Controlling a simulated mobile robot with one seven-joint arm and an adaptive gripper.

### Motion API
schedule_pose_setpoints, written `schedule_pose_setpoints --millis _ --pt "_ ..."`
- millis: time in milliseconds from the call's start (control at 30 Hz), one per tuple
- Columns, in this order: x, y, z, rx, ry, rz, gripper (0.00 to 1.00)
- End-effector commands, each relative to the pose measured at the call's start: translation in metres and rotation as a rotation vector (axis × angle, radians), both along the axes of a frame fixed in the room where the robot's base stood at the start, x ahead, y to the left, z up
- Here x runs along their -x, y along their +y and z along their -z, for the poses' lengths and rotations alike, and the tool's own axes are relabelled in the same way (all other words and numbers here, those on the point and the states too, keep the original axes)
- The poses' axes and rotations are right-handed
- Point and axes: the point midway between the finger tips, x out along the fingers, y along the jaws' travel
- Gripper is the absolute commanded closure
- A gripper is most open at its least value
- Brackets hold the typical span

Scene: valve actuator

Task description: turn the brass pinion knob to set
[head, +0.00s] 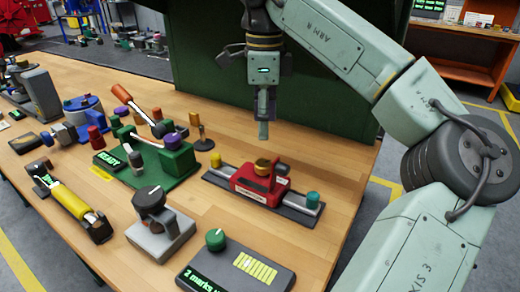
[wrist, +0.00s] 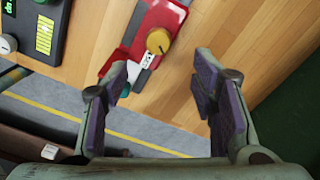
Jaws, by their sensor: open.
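The brass pinion knob (head: 263,166) sits on top of a red actuator body (head: 252,187), which stands on a dark grey base on the wooden bench. My gripper (head: 264,132) hangs above and just behind the knob in the head view, pointing down and touching nothing. In the wrist view the knob (wrist: 158,41) shows at the top middle, beyond the fingers and left of the gap's middle. There my gripper (wrist: 165,85) is open, with purple pads apart and nothing between them.
A teal knob (head: 313,198) and a yellow knob (head: 215,160) stand at the actuator's ends. A grey box with a green dial (head: 215,239) is in front. A green fixture (head: 165,165) with levers is to the left. A dark green panel (head: 330,90) stands behind.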

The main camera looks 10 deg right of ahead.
Motion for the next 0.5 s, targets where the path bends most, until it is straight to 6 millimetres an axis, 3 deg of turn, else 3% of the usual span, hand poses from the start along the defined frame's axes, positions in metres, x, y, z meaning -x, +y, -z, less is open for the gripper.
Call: schedule_pose_setpoints --millis 500 --pt "0.001 0.0 0.086 -0.002 0.003 -0.001 0.47"
